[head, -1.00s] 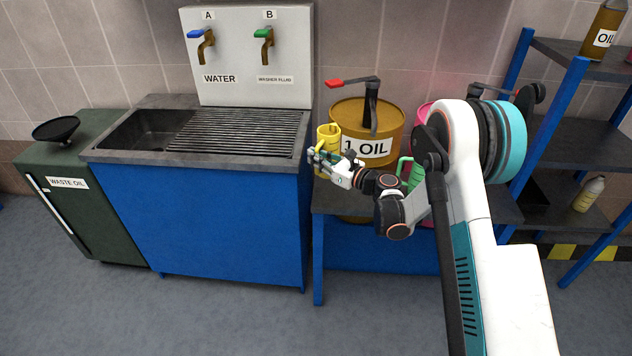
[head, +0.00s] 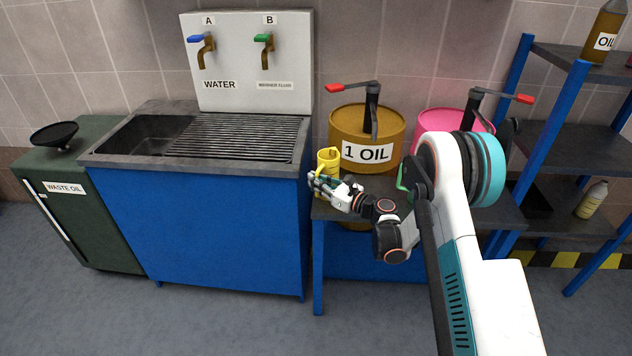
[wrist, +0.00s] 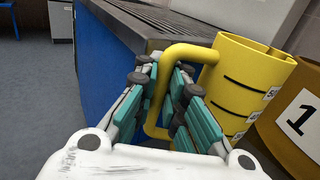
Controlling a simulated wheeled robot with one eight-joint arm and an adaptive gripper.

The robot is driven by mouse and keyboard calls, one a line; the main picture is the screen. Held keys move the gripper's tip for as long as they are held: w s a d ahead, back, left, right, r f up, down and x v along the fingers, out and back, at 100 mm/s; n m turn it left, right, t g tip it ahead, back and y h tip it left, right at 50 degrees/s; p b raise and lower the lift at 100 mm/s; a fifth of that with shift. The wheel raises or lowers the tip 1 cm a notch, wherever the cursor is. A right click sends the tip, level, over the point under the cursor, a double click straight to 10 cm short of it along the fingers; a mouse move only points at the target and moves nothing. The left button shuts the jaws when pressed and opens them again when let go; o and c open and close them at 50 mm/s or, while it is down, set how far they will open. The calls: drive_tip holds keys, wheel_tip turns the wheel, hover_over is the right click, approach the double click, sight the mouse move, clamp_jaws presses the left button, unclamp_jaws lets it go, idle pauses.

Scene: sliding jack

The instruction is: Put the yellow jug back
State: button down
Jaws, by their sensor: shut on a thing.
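The yellow jug (head: 329,160) is at the left end of the low blue bench, between the sink cabinet and the brown oil drum. In the wrist view the jug (wrist: 245,82) looks upright, with dark level lines and small labels on its side. My gripper (head: 318,182) is shut on the jug's handle (wrist: 150,100), which passes between the finger pads. The wrist view also shows my gripper (wrist: 160,100) around the handle. I cannot tell whether the jug's base touches the bench, as my gripper hides it.
The brown drum (head: 350,130) marked "1 OIL" stands close right of the jug. The sink cabinet (head: 210,225) is close on the left. A pink drum (head: 436,119), a green handle (head: 402,175) and a shelf rack (head: 570,130) are farther right. The floor in front is clear.

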drive_tip(key=c, duration=1.7)
unclamp_jaws()
drive_tip(key=shift+o, duration=0.2)
drive_tip(key=p+v, duration=0.4)
drive_tip(key=v, duration=0.8)
drive_tip(key=s+d+r+n+g+h, duration=0.1)
drive_tip(key=s+r+n+h, duration=0.2)
drive_tip(key=s+r+n, duration=0.5)
drive_tip(key=s+d+r+n+g+h, duration=0.2)
drive_tip(key=s+r+n+h, duration=0.15)
drive_tip(key=r, duration=0.85)
drive_tip(key=s+d+r+n+h, duration=0.1)
drive_tip(key=s+d+n+h, duration=0.3)
drive_tip(key=s, duration=0.9)
drive_tip(key=s+d+r+n+h, duration=0.1)
drive_tip(key=s+d+n+h, duration=0.3)
drive_tip(key=s, duration=0.9)
drive_tip(key=shift+d+r+n, duration=0.35)
drive_tip(key=shift+d+n, duration=1.55)
drive_tip(key=shift+n, duration=0.85)
